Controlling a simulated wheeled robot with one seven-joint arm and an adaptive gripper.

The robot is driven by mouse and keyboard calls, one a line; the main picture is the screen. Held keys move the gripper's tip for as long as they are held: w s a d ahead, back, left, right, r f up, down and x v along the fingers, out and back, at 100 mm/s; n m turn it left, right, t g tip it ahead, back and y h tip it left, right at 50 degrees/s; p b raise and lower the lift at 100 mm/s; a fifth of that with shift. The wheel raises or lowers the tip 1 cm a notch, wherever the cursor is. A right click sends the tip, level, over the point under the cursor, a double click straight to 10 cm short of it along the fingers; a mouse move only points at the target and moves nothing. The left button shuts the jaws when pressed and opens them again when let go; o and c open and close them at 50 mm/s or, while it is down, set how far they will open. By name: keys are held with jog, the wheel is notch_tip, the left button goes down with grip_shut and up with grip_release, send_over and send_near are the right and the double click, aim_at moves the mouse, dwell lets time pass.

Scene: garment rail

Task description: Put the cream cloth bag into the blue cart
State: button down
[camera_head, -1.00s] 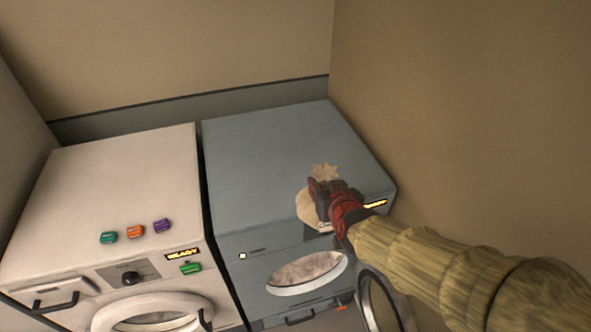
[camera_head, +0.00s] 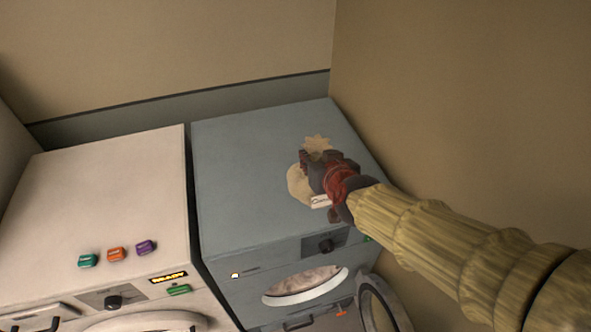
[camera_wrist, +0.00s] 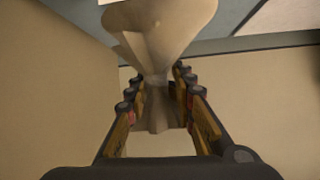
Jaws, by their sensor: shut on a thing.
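The cream cloth bag (camera_head: 299,184) is at my gripper (camera_head: 312,163), over the top of the grey-blue machine in the head view. Its ruffled neck (camera_head: 317,143) sticks out past the fingers. In the wrist view my gripper (camera_wrist: 157,92) is shut on the narrow neck of the cream bag (camera_wrist: 160,35), and the wider body spreads out at the top of the picture. A small white tag shows by the bag in the head view. I cannot tell whether the bag touches the machine top. No blue cart is in view.
A grey-blue front-loading machine (camera_head: 225,160) with an open round door (camera_head: 381,305) stands close to the right wall. A white machine (camera_head: 105,200) stands left of it, with teal, orange and purple pieces (camera_head: 116,254) on top. Both tops are otherwise mostly clear.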

jog(key=s+f+b+x, duration=0.1)
jog(key=b+x, duration=0.1)
jog(key=x, duration=0.7)
jog(key=d+f+b+x, duration=0.1)
jog(key=f+b+x, duration=0.1)
jog(key=x, duration=0.7)
jog(key=shift+s+f, duration=0.25)
jog(key=shift+s, duration=0.1)
jog(key=shift+d+f+b, duration=0.1)
jog(key=shift+d+b, duration=0.05)
jog(key=shift+b, duration=0.2)
jog(key=c, duration=1.5)
grip_release()
jog(key=shift+f, duration=0.1)
